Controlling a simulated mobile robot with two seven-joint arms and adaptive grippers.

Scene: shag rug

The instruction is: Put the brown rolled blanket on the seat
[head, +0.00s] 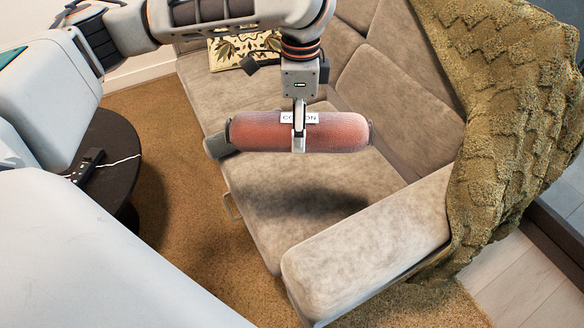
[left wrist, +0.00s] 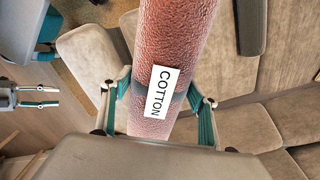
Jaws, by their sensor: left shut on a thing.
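The brown rolled blanket (head: 345,132), reddish-brown with a white "COTTON" label, hangs level above the beige sofa seat (head: 270,185). Its shadow falls on the seat below, with a gap between. My left gripper (head: 299,140) comes down from above and is shut around the roll's middle. In the left wrist view the roll (left wrist: 176,40) runs between the two teal-padded fingers. My right gripper (left wrist: 57,97) shows at the left edge of the left wrist view, with its fingers apart and nothing between them. It is outside the head view.
A dark grey object (head: 218,146) lies at the seat's front edge, partly behind the roll. A patterned cushion (head: 235,52) sits at the far end. An olive throw (head: 500,110) covers the back and corner. The near armrest (head: 370,245) and a dark round table (head: 108,165) flank the seat.

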